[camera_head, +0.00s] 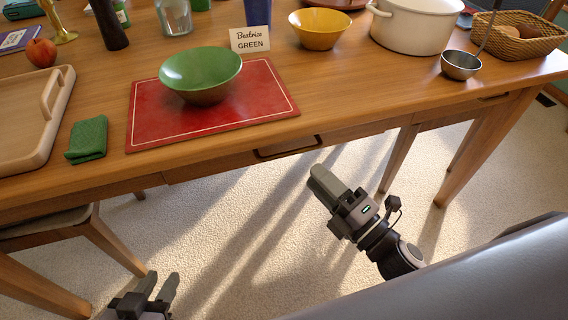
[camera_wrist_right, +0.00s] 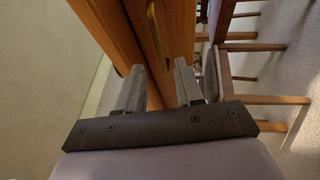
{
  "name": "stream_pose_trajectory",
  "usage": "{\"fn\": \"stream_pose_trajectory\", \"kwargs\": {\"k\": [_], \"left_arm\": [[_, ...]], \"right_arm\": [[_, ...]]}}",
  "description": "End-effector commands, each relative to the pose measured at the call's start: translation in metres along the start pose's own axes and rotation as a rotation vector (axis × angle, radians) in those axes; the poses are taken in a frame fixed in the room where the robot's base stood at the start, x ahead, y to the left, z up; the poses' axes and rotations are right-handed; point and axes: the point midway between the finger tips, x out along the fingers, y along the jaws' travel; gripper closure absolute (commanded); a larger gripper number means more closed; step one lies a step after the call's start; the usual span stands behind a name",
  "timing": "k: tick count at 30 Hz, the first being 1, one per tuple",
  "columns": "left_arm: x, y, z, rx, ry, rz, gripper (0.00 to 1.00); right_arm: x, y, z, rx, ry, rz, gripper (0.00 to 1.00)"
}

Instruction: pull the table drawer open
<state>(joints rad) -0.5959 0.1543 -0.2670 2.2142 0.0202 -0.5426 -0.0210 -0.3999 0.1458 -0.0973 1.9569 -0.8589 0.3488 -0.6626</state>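The wooden table (camera_head: 350,113) has a drawer (camera_head: 220,163) in its front edge, lying flush with the front as far as I can see. Its handle (camera_head: 288,147) is a dark-framed bar; it also shows in the right wrist view as a brass-edged handle (camera_wrist_right: 154,28). My right gripper (camera_head: 322,177) is below and slightly right of the handle, apart from it. In the right wrist view its fingers (camera_wrist_right: 160,84) are spread and empty, with the handle ahead between them. My left gripper (camera_head: 160,284) is open and empty, low at the left, away from the drawer.
On the table are a red mat (camera_head: 150,112) with a green bowl (camera_head: 201,75), a green cloth (camera_head: 88,138), a wooden tray (camera_head: 25,150), a white pot (camera_head: 412,25) and a ladle (camera_head: 461,65). A chair (camera_head: 45,222) stands under the left side. Carpet before the drawer is clear.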

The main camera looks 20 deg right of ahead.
Motion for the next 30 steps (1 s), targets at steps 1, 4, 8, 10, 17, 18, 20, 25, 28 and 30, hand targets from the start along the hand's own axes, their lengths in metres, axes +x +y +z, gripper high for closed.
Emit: {"fn": "stream_pose_trajectory", "kwargs": {"k": [1,4,8,10,17,18,20,25,28,30], "left_arm": [[0.0,0.0,0.0,0.001,0.001,0.001,0.66],[0.0,0.0,-0.001,0.001,0.001,0.001,0.66],[0.0,0.0,-0.001,0.0,0.0,0.0,0.66],[0.0,0.0,0.0,0.0,-0.001,0.0,0.66],[0.0,0.0,0.0,-0.001,-0.001,-0.001,0.66],[0.0,0.0,0.0,-0.001,-0.001,-0.001,0.66],[0.0,0.0,0.0,-0.001,-0.001,-0.001,0.66],[0.0,0.0,0.0,-0.001,-0.002,0.0,0.66],[0.0,0.0,0.0,-0.001,-0.002,0.0,0.66],[0.0,0.0,0.0,-0.001,-0.002,0.0,0.66]], "right_arm": [[0.002,-0.001,0.0,-0.007,0.004,0.003,0.64],[0.01,0.001,-0.001,-0.008,0.005,0.004,0.64],[0.026,0.001,0.0,-0.009,0.004,0.004,0.64],[0.036,0.001,0.0,-0.006,0.004,0.004,0.64],[0.062,0.001,0.0,-0.004,0.003,0.002,0.64],[0.065,0.001,-0.001,-0.004,0.003,0.002,0.64],[0.068,0.001,-0.001,-0.003,0.003,0.002,0.64],[0.071,0.0,-0.001,-0.003,0.002,0.0,0.64],[0.071,0.0,-0.001,-0.002,0.002,0.0,0.64],[0.071,0.0,-0.001,-0.002,0.002,0.0,0.64]]}}
